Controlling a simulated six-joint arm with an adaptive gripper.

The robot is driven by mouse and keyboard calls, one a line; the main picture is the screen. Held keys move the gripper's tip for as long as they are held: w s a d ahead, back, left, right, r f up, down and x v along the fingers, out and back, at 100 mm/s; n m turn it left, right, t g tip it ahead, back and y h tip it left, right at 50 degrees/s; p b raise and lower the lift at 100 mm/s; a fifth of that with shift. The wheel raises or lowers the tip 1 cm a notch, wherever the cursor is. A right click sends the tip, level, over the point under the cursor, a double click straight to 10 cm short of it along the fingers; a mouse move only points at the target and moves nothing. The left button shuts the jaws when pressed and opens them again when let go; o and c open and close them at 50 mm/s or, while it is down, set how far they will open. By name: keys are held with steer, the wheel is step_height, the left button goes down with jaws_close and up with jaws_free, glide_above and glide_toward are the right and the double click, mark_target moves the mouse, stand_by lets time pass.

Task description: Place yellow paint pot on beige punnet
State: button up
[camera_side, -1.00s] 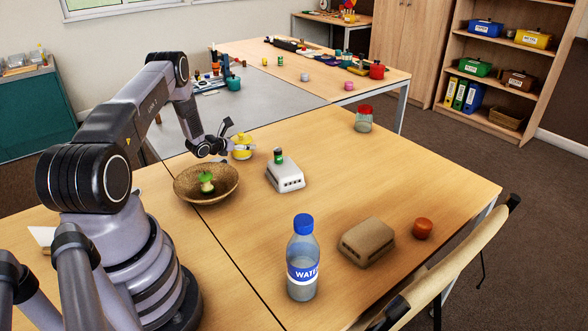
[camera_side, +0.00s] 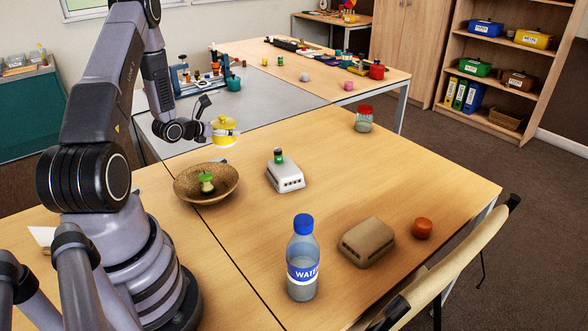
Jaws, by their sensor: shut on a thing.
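The yellow paint pot (camera_side: 224,137) is held in the air above the far left part of the table. My gripper (camera_side: 211,129) is shut on it from the left side, and the pot looks upright. The beige punnet (camera_side: 368,244) sits upside down on the table at the right front, with its flat face up and nothing on it. The pot is well apart from it, far to its upper left.
A white punnet (camera_side: 285,177) with a small green pot (camera_side: 278,156) on top stands mid-table. A woven bowl (camera_side: 188,193) holds a green apple core (camera_side: 206,182). A water bottle (camera_side: 302,268), an orange-red pot (camera_side: 422,229) and a red-lidded jar (camera_side: 363,122) stand around.

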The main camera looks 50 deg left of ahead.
steer(key=shift+s+d+r, duration=0.25)
steer(key=shift+d, duration=0.05)
steer(key=shift+w+d+r, duration=0.1)
steer(key=shift+w+d, duration=0.05)
steer(key=shift+d, duration=0.2)
steer(key=w+d+m+h, duration=0.45)
steer(key=w+d, duration=0.35)
steer(key=d, duration=0.2)
steer(key=r+m+g+h, duration=0.1)
steer(key=m+g+h, duration=0.6)
steer(key=m+h, duration=0.4)
glide_above(375, 234)
step_height(375, 234, down, 9)
steer(key=shift+f, duration=0.1)
